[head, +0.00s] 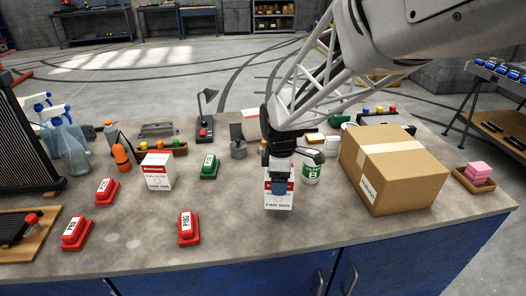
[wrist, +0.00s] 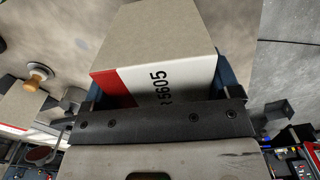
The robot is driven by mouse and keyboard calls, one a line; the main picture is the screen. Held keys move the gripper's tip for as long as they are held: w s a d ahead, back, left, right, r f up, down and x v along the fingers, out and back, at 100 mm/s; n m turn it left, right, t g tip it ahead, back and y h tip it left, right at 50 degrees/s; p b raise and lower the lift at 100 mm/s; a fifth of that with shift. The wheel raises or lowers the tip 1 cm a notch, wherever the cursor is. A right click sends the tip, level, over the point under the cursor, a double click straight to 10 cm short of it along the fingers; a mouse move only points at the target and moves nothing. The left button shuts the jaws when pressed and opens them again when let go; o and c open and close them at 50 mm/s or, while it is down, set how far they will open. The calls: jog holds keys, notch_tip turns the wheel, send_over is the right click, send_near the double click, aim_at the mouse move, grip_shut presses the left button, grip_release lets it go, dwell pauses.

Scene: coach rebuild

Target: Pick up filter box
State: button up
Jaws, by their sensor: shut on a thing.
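A white filter box with a red band (head: 278,203) stands near the front middle of the worktop in the head view. My gripper (head: 279,186) comes down over it from above and is shut on it, hiding part of its front. In the wrist view the same box (wrist: 155,45) shows its plain top and a printed side ending in 5605, with the jaws on either side. I cannot tell whether its base touches the worktop. A second, similar white-and-red box (head: 158,173) stands apart to the left.
A large cardboard box (head: 392,170) stands close on the right. Red blocks (head: 188,229) and a green one (head: 209,167) lie to the left. Spray bottles (head: 70,150) stand far left.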

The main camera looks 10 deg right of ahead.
jog(key=s+r, duration=0.1)
jog(key=s, duration=1.1)
jog(key=shift+s+d, duration=0.35)
jog(key=shift+d, duration=0.1)
jog(key=shift+r, duration=0.1)
jog(key=shift+r, duration=0.1)
notch_tip(320, 180, up, 20)
jog(key=w+d+m, duration=0.2)
jog(key=d+m, duration=0.1)
jog(key=d, duration=1.1)
jog(key=w+d+m, duration=0.2)
jog(key=d+m, duration=0.1)
jog(key=d, duration=1.2)
jog(key=shift+f, duration=2.5)
jog(key=w+d, duration=0.4)
jog(key=w, duration=0.3)
jog(key=w+d+f, duration=0.1)
jog(key=w+d, duration=0.3)
jog(key=w, duration=0.3)
jog(key=shift+f, duration=0.2)
